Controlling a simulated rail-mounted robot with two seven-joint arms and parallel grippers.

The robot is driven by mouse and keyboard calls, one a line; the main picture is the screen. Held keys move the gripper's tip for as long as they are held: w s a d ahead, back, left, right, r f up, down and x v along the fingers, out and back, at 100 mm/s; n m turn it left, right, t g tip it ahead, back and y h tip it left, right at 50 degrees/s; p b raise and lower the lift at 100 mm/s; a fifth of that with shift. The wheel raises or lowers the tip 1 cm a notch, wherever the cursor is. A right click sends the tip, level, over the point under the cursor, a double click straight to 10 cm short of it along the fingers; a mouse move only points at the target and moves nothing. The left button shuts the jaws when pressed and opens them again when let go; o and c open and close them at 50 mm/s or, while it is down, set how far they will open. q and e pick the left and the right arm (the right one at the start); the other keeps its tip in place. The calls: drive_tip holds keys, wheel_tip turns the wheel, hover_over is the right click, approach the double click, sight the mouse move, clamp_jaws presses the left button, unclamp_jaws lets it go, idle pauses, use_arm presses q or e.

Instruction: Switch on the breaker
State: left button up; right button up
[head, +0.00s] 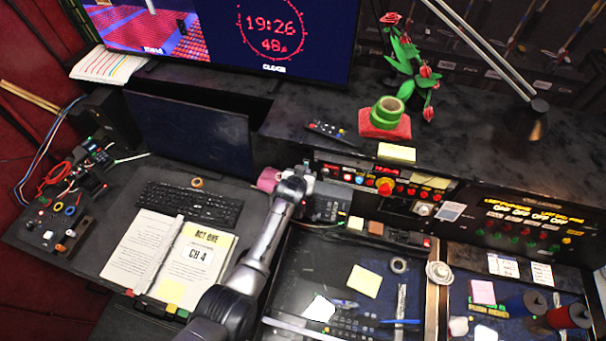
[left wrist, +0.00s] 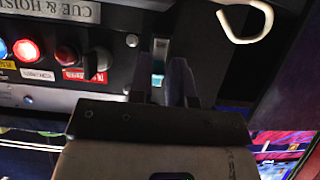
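My left gripper (head: 301,181) is at the left end of the control panel (head: 345,183), close to a grey box there. In the left wrist view, its dark fingers (left wrist: 181,82) reach towards the dark panel beside a narrow pale switch slot with a teal part (left wrist: 158,64), which may be the breaker. The gap between the fingers and any contact with the switch are unclear. A label reading "CUE & HOIS" (left wrist: 60,10) sits above a lit red button (left wrist: 26,50), a dark red button and a black knob. My right gripper is not in view.
A pink mug (head: 268,179) stands just left of my left gripper; its pale handle (left wrist: 247,25) shows in the left wrist view. An open binder (head: 160,255) and a keyboard (head: 190,204) lie on the desk. Buttons and a red knob (head: 385,187) lie to the right.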

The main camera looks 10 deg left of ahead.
use_arm(q)
drive_tip(key=o, duration=0.4)
drive_tip(key=shift+c, duration=0.2)
drive_tip(key=shift+s+r, duration=0.35)
drive_tip(key=shift+s, duration=0.05)
drive_tip(key=v, duration=1.2)
drive_tip(key=shift+s, duration=0.35)
drive_tip(key=shift+a+r, duration=0.1)
drive_tip(key=shift+a, duration=0.05)
